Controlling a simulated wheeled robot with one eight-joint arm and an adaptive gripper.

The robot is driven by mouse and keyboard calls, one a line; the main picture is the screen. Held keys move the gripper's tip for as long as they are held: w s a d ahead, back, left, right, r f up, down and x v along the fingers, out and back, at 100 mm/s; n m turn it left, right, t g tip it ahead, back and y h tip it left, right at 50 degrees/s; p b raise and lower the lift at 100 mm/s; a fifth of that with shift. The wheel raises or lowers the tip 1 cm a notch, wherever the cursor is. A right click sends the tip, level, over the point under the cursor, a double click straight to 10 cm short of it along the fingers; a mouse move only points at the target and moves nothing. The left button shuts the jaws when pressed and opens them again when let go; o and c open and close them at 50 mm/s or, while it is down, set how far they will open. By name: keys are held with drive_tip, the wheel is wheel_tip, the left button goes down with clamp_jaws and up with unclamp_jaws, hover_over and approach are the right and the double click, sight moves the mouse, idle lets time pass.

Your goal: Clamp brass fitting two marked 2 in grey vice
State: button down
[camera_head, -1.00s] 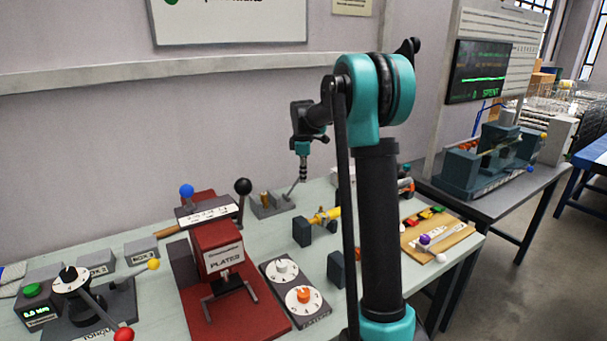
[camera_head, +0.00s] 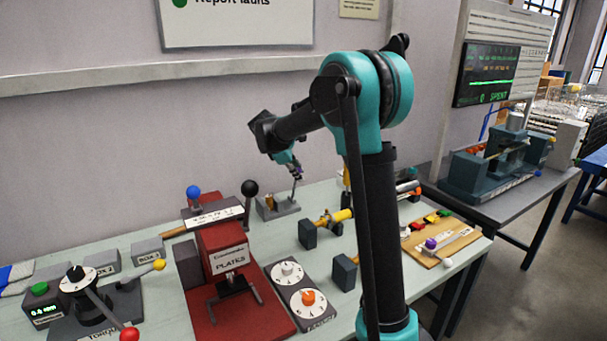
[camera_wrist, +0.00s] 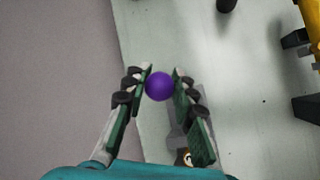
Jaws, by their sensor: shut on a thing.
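The grey vice (camera_head: 287,209) stands at the back of the bench, left of centre. A small brass fitting (camera_head: 268,203) stands upright at its left part; its mark is too small to read. In the wrist view, a round brass and white end (camera_wrist: 186,157) shows partly, low between the fingers. A thin lever rises from the vice to a purple knob (camera_wrist: 159,86). My gripper (camera_head: 297,172) is at the top of this lever; in the wrist view its fingers (camera_wrist: 161,82) are on either side of the knob, shut on it. The vice jaws are too small to judge.
A red plate press (camera_head: 222,262) with a black-knobbed lever (camera_head: 250,188) stands left of the vice. A yellow tube piece (camera_head: 335,218) with dark blocks lies to the right. A wooden board (camera_head: 458,241) holds coloured parts. Bare bench lies just in front of the vice.

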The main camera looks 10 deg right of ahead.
drive_tip(key=shift+s+a+r+t+h, duration=0.15)
drive_tip(key=shift+a+t+h, duration=0.1)
drive_tip(key=shift+a+h, duration=0.25)
drive_tip(key=shift+s+a+r+t+h, duration=0.15)
drive_tip(key=shift+a+t+h, duration=0.1)
drive_tip(key=shift+a+h, duration=0.25)
drive_tip(key=shift+a+f, duration=0.1)
drive_tip(key=c, duration=1.2)
unclamp_jaws()
drive_tip(key=v, duration=1.2)
